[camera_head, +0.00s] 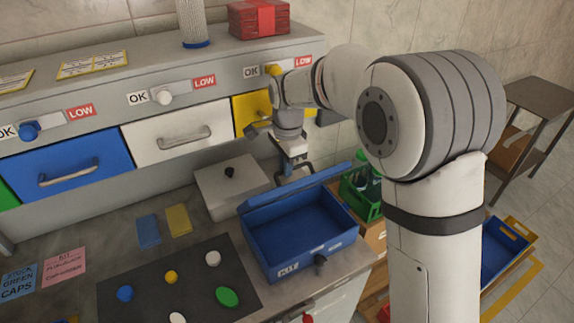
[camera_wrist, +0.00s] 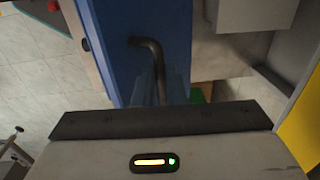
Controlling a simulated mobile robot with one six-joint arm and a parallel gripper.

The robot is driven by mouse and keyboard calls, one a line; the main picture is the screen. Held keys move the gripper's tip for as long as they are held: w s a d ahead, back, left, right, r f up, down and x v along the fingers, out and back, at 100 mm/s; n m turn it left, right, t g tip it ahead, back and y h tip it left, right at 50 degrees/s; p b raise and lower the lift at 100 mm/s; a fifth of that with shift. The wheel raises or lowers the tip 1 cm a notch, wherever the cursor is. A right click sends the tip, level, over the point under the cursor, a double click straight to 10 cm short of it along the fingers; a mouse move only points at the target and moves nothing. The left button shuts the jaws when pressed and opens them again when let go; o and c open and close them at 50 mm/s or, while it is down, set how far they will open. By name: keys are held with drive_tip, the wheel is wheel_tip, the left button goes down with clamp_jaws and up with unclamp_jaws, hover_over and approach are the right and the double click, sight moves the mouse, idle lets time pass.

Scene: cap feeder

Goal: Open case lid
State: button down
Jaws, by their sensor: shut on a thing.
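The blue case (camera_head: 300,262) stands at the right end of the counter and its inside is empty. Its lid (camera_head: 325,177) is raised at the back and shows nearly edge-on. My gripper (camera_head: 291,172) is behind the lid's top edge, shut on the dark lid handle. In the wrist view the bent dark handle (camera_wrist: 150,52) stands out from the blue lid (camera_wrist: 115,28) and runs down to my gripper (camera_wrist: 172,92). The far part of the grip is hidden by the gripper body. A dark latch (camera_head: 320,262) is on the case's front.
A white box (camera_head: 228,188) with a black knob stands left of the case. A green crate (camera_head: 360,200) is just right of it. A dark mat (camera_head: 180,290) with several colored caps lies front left. Drawers (camera_head: 180,135) line the back.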

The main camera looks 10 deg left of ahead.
drive_tip(key=shift+f, duration=0.35)
drive_tip(key=c, duration=1.8)
unclamp_jaws()
drive_tip(key=shift+c, duration=0.2)
drive_tip(key=shift+o, duration=1.4)
drive_tip(key=shift+w+a+f, duration=0.15)
drive_tip(key=shift+w, duration=0.25)
drive_tip(key=shift+o, duration=0.3)
drive_tip(key=shift+s+r, duration=0.25)
drive_tip(key=shift+w+r, duration=0.1)
drive_tip(key=shift+w, duration=0.05)
drive_tip(key=r, duration=0.2)
drive_tip(key=r+b, duration=0.1)
drive_tip(key=r, duration=0.4)
drive_tip(key=shift+s+d+r, duration=0.2)
drive_tip(key=shift+s+r, duration=0.1)
